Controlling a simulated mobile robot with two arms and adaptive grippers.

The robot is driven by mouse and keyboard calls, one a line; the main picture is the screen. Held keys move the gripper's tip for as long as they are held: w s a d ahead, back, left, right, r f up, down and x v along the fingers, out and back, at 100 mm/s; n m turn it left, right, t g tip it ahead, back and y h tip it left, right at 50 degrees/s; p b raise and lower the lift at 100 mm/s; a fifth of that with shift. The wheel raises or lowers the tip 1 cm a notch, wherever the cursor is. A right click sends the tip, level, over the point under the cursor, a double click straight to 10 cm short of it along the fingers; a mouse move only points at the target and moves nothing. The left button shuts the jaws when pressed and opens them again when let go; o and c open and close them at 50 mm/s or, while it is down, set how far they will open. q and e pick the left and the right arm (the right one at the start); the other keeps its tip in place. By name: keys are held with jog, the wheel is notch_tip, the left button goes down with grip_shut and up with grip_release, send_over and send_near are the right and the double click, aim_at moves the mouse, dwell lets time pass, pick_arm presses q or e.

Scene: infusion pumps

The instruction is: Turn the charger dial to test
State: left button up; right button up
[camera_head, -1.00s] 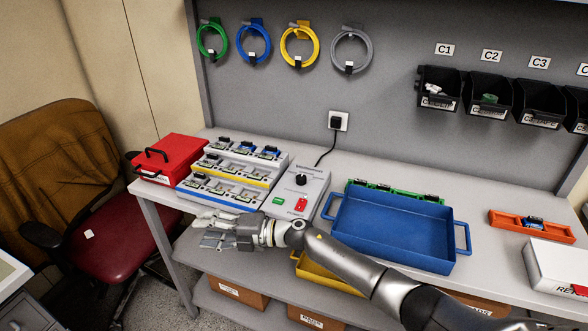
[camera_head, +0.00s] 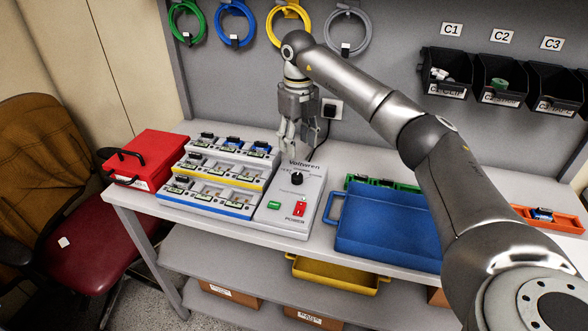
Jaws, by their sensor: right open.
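The charger (camera_head: 283,207) is a light grey box on the bench with a black round dial (camera_head: 297,178) near its top, a green button (camera_head: 274,206) and a red power switch (camera_head: 300,208). The dial's setting marks are too small to read. My right gripper (camera_head: 296,153) points down just above and behind the dial, near the charger's back edge. It is open and empty, and I see no contact with the dial. My left gripper is not in view.
A tiered battery rack (camera_head: 219,180) stands directly left of the charger, with a red box (camera_head: 146,160) beyond it. A blue tray (camera_head: 388,225) is close on the right. A wall socket (camera_head: 332,108) with a black cable is behind the gripper.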

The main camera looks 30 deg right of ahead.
aim_at(298, 175)
notch_tip(298, 175, down, 9)
jog(key=shift+s+a+r+p, duration=0.1)
jog(key=shift+a+r+p, duration=0.1)
jog(key=shift+p, duration=0.8)
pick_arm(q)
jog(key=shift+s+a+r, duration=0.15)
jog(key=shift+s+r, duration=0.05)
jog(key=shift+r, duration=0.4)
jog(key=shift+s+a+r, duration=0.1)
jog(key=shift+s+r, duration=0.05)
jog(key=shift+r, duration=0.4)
pick_arm(e)
jog(key=shift+f, duration=0.7)
jog(key=c, duration=1)
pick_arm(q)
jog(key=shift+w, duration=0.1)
pick_arm(e)
jog(key=shift+c, duration=0.2)
